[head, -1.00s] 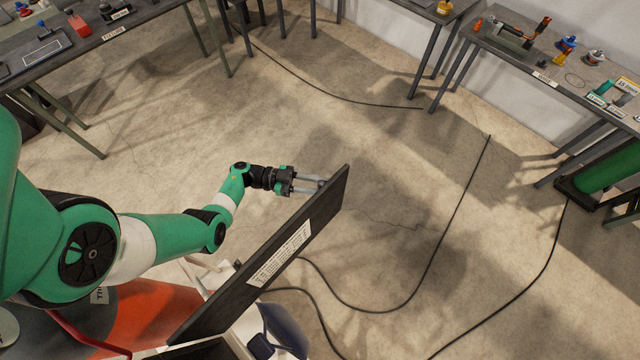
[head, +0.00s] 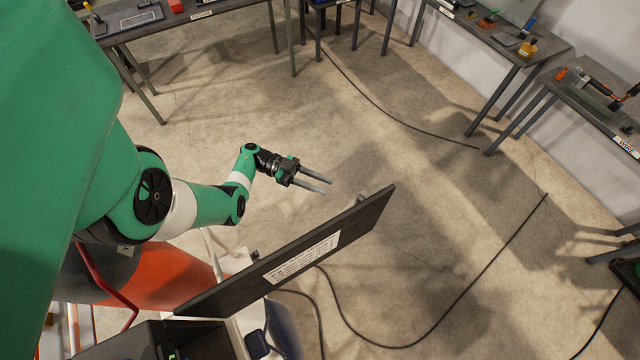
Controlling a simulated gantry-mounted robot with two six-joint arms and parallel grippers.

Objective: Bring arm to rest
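My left arm, green and white, comes in from the left of the head view. Its gripper (head: 326,186) is open, with two grey parallel fingers apart and nothing between them. It is over bare floor, beyond the upper edge of a dark flat panel (head: 240,283) in the picture and apart from it. The panel carries a white printed label (head: 302,258). My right gripper is not in view.
Workbenches with tools stand along the back, one at the upper left (head: 205,22) and one at the right (head: 566,92). Black cables (head: 474,290) lie on the floor. The concrete floor (head: 420,190) between is mostly clear.

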